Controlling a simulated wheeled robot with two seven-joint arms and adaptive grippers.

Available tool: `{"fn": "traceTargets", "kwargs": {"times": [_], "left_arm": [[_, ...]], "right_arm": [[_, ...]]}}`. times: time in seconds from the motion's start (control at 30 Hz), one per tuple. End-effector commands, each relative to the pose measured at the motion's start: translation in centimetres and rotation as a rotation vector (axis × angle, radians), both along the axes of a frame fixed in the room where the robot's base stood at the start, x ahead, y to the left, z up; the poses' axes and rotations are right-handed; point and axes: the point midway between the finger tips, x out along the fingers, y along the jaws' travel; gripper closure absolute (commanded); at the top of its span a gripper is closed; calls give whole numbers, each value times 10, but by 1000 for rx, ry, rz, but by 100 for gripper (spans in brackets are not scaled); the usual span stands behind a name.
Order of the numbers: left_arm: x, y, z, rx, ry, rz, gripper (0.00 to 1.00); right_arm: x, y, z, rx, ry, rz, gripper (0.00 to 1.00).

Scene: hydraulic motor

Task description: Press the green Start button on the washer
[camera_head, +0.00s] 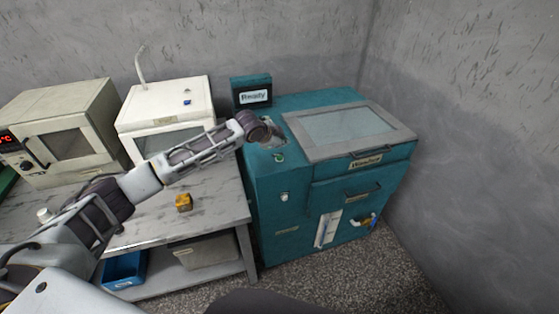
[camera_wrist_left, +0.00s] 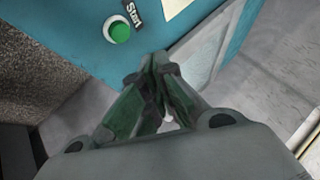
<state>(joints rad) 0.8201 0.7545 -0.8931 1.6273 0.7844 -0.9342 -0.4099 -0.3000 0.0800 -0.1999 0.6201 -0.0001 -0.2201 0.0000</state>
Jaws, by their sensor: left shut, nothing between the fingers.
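The teal washer (camera_head: 280,195) stands right of the table, with a grey-framed glass lid (camera_head: 350,128) on top and a small screen (camera_head: 252,92) reading "Ready". The green Start button (camera_wrist_left: 120,32) is on the washer's top, beside a black "Start" label (camera_wrist_left: 132,13) in the left wrist view. It also shows small in the head view (camera_head: 279,157). My left gripper (camera_wrist_left: 158,62) is shut and empty. Its fingertips are a little to the right of and below the button in the wrist view, apart from it in the picture. In the head view the left arm reaches over the washer's top left.
A table (camera_head: 215,205) on the left holds an oven-like device (camera_head: 65,130), a white machine (camera_head: 165,105) and a small yellow block (camera_head: 184,202). A blue bin (camera_head: 125,270) is on the shelf below. Grey walls stand behind and right.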

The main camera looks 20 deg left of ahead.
Motion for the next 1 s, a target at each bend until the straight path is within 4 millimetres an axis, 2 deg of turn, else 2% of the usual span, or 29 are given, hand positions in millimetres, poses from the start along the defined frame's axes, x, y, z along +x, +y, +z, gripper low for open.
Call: {"fn": "traceTargets", "kwargs": {"times": [0.17, 0.5, 1.0], "left_arm": [[0, 0, -10, 0, 0, 0, 100], [0, 0, -32, -1, 1, 0, 100], [0, 0, -36, -1, 0, 1, 100]], "right_arm": [[0, 0, -11, 0, 0, 0, 66], [0, 0, -15, 0, 0, 0, 66], [0, 0, -16, -1, 0, 0, 66]]}}
